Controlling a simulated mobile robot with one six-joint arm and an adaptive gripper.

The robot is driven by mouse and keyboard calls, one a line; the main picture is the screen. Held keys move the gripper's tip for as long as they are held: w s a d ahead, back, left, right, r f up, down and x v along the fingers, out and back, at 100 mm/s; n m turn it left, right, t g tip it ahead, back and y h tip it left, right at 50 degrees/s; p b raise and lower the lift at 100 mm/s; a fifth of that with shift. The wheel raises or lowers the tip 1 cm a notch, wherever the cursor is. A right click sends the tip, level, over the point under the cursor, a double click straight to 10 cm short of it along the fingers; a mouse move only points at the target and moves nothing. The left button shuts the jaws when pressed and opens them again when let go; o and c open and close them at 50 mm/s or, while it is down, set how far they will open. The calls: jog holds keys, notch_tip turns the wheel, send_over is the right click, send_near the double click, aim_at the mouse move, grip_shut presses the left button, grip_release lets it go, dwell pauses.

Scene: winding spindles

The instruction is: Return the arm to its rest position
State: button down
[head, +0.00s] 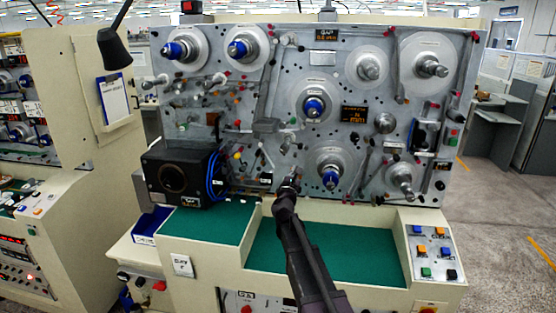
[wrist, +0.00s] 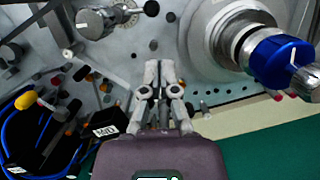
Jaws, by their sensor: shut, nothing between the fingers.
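My gripper (wrist: 160,75) is shut and empty, close in front of the grey machine panel in the wrist view. In the head view my gripper (head: 291,176) sits at the lower middle of the panel, above the green work surface. My arm reaches up to it from the bottom edge. A spindle with a blue cap (wrist: 283,60) is to the right of the gripper in the wrist view, apart from it. In the head view a blue-capped spindle (head: 330,178) also stands just right of the gripper.
The winding panel (head: 290,60) carries several spindles, rods and knobs. A black box (head: 180,172) with blue cables stands left of the gripper. The green surface (head: 350,250) is clear. A button panel (head: 434,253) is at right. A black lamp (head: 114,47) hangs at upper left.

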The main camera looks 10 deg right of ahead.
jog(key=s+d+f+m+g+h, duration=0.1)
jog(key=s+d+f+m+g, duration=0.3)
jog(key=s+f+m+g, duration=0.4)
jog(key=s+d+f+m+g+h, duration=0.1)
jog(key=s+d+f+m+g, duration=0.35)
jog(key=s+m, duration=0.65)
jog(key=s+a+f+m+g+y, duration=0.3)
jog(key=s+a+f+m+y, duration=0.1)
jog(key=s, duration=0.5)
jog(key=s+a+f+m+g+y, duration=0.3)
jog(key=s+a+f+y, duration=0.3)
jog(key=s, duration=0.3)
jog(key=shift+a+f+m, duration=0.2)
jog(key=shift+a+m, duration=0.5)
jog(key=shift+m, duration=0.2)
